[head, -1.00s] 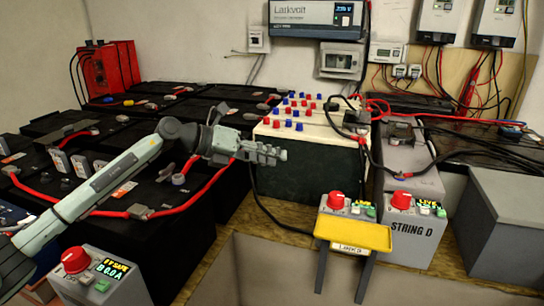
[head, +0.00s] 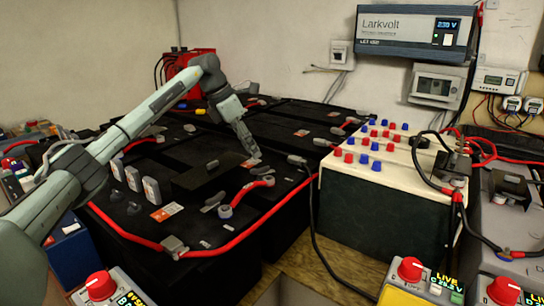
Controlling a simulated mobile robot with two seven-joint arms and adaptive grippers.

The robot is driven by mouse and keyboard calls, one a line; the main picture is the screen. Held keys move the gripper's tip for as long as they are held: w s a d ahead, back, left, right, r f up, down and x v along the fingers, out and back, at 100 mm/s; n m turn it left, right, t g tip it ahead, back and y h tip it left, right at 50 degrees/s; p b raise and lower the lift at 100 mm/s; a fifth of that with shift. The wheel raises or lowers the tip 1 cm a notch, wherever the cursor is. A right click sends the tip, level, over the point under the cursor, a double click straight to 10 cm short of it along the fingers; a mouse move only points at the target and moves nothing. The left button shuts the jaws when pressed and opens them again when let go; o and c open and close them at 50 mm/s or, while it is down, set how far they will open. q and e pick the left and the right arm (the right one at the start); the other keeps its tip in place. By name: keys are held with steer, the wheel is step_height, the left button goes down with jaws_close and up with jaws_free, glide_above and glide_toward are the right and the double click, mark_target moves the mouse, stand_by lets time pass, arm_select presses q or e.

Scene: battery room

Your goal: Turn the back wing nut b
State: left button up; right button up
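My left gripper (head: 253,156) points down over the black battery tops, its fingertips close to an orange-and-white label. At this size I cannot tell whether its fingers are open or shut, or whether they touch anything. I cannot make out which of these is wing nut b, and no letter is readable. My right gripper is not in view.
Red cables (head: 245,236) run across the black batteries. A white-topped battery box (head: 372,165) with red and blue caps stands to the right. Control boxes with red knobs (head: 408,270) stand at the front. A red box (head: 188,66) stands at the back wall.

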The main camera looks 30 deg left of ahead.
mark_target(256, 169)
arm_select(q)
steer(key=f, duration=0.2)
steer(key=w+f, duration=0.1)
steer(key=f, duration=0.3)
steer(key=shift+w+a+f, duration=0.2)
steer(key=shift+w+f, duration=0.05)
steer(key=shift+w, duration=0.15)
steer(key=shift+c, duration=0.2)
jaws_close()
